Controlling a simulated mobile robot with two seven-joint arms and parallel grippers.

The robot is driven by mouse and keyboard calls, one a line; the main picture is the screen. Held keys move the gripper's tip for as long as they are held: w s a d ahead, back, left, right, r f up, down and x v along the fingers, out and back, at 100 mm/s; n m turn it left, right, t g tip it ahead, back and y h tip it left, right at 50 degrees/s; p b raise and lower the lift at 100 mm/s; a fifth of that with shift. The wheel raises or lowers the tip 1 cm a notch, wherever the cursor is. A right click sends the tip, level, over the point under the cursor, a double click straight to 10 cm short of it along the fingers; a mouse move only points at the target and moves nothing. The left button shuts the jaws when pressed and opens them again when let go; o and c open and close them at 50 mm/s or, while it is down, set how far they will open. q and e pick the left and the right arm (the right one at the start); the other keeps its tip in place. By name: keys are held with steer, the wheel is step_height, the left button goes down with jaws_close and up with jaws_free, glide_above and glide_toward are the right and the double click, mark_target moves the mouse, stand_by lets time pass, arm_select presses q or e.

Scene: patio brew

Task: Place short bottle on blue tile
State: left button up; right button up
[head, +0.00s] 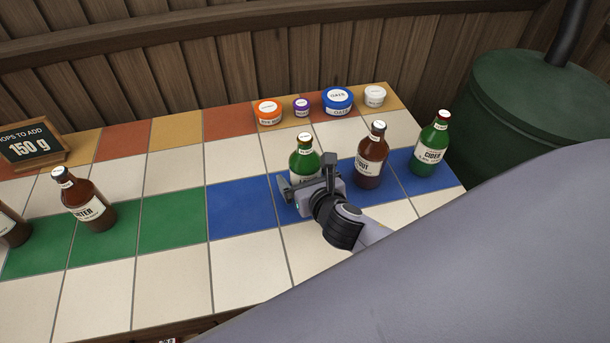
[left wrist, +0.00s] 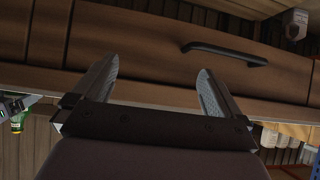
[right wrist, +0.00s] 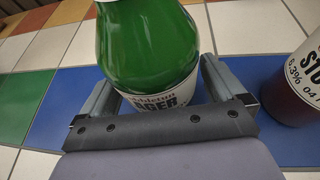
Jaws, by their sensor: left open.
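A green bottle with a LAGER label (head: 304,152) stands upright on the row of blue tiles (head: 240,208); its base is hidden behind my right gripper (head: 312,190). In the right wrist view the fingers of my right gripper lie on either side of this green bottle (right wrist: 150,50), with a narrow gap by the right finger. A brown STOUT bottle (head: 371,160) and a green CIDER bottle (head: 431,148) stand to its right on blue tiles. Which bottle is the short one is not marked. My left gripper (left wrist: 158,90) is open and empty, outside the head view.
Brown bottles (head: 88,203) stand at the left on green tiles (head: 172,222). Small tubs (head: 337,101) line the back edge. A sign (head: 32,144) stands at the back left. A green barrel (head: 535,110) is beyond the right end. The leftmost blue tile is bare.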

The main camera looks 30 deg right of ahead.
steer(key=shift+r, duration=0.1)
steer(key=shift+s+r, duration=0.1)
steer(key=shift+s, duration=0.05)
steer(key=p+v, duration=0.1)
steer(key=v, duration=1)
steer(key=shift+s, duration=0.3)
steer(key=shift+a+r, duration=0.1)
steer(key=shift+r, duration=0.05)
steer(key=shift+s, duration=0.1)
